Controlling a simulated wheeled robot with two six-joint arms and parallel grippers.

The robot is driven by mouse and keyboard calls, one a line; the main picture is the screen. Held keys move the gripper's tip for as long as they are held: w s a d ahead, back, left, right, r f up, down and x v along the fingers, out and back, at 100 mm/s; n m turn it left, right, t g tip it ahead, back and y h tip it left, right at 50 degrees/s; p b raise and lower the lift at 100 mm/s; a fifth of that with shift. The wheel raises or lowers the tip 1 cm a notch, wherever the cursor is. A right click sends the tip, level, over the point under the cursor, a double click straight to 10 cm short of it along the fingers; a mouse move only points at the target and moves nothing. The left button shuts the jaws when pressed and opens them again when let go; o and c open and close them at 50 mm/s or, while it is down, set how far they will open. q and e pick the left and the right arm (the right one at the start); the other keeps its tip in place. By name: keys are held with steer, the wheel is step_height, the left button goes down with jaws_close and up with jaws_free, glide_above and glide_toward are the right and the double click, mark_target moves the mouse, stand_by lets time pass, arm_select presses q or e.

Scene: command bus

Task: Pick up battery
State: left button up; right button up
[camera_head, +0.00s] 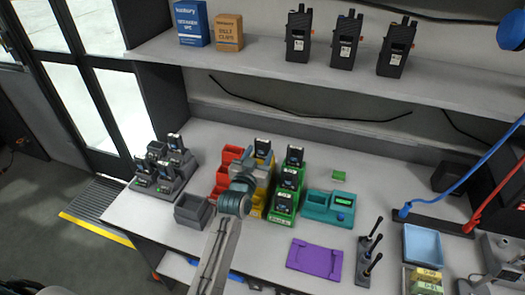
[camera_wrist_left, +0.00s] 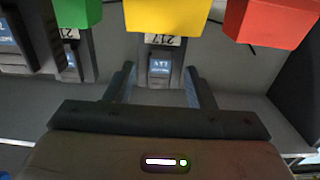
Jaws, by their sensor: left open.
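Black batteries with blue labels stand in the green rack (camera_head: 275,213), the yellow rack (camera_head: 254,211) and a grey charger stand (camera_head: 165,186). My left gripper (camera_head: 262,168) is over the yellow and red racks, its fingers partly hidden by my wrist. In the left wrist view the left gripper (camera_wrist_left: 158,80) is open, its two fingers on either side of a battery (camera_wrist_left: 158,66) at the yellow rack (camera_wrist_left: 150,15). I cannot tell whether the fingers touch it. A battery in the yellow rack (camera_head: 263,147) shows just behind the gripper. My right gripper is not in view.
The red bins (camera_head: 222,180) and an empty grey box (camera_head: 193,210) are at left. A teal device (camera_head: 330,207), purple plate (camera_head: 315,259) and blue tray (camera_head: 423,246) are at right. Several radios (camera_head: 345,40) stand on the shelf (camera_head: 300,72) above.

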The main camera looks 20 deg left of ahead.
arm_select(q)
steer(key=shift+c, duration=0.4)
jaws_close()
steer(key=shift+r, duration=0.15)
step_height(320, 180, up, 10)
steer(key=b, duration=0.2)
